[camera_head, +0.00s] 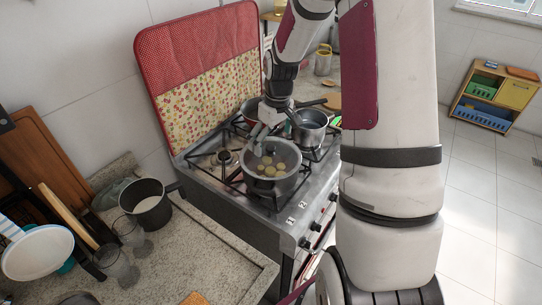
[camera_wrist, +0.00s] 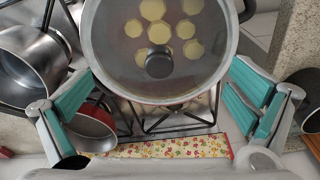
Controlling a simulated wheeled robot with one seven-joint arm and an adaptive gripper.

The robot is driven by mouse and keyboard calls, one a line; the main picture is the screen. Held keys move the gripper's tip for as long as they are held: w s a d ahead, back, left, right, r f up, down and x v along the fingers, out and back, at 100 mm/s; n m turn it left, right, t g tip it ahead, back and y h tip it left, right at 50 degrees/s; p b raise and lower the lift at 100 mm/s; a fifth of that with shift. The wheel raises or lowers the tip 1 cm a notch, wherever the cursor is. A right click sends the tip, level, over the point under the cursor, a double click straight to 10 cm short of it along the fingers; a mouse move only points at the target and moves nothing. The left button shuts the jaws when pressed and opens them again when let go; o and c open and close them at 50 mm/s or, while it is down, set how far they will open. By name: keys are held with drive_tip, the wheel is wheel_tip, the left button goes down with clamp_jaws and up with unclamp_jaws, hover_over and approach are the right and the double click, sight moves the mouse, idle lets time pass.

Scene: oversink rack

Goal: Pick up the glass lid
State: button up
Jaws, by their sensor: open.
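A clear glass lid (camera_head: 271,158) with a dark round knob covers a metal pot (camera_head: 272,185) on the stove. Several pale yellow round pieces show through the glass. In the wrist view the lid (camera_wrist: 125,60) fills the upper middle, with its knob (camera_wrist: 159,62) near the centre. My gripper (camera_wrist: 162,72) is open and empty, its teal-padded fingers spread to either side of the lid. In the head view my gripper (camera_head: 262,132) is above the back of the pot. The exact gap between fingers and lid cannot be told.
A metal saucepan (camera_head: 310,129) stands behind and right of the pot, and a red-rimmed pan (camera_wrist: 92,128) is also on the stove (camera_head: 225,185). A patterned red stove cover (camera_head: 200,75) rises behind. A dark pot (camera_head: 147,205) and glasses (camera_head: 117,262) are on the left counter.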

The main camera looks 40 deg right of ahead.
sight(271, 147)
drive_tip(key=shift+w+f, duration=0.2)
drive_tip(key=shift+f, duration=0.75)
drive_tip(key=shift+w+f, duration=0.15)
drive_tip(key=shift+f, duration=0.75)
drive_tip(key=shift+c, duration=0.6)
clamp_jaws()
drive_tip(key=shift+s, duration=0.1)
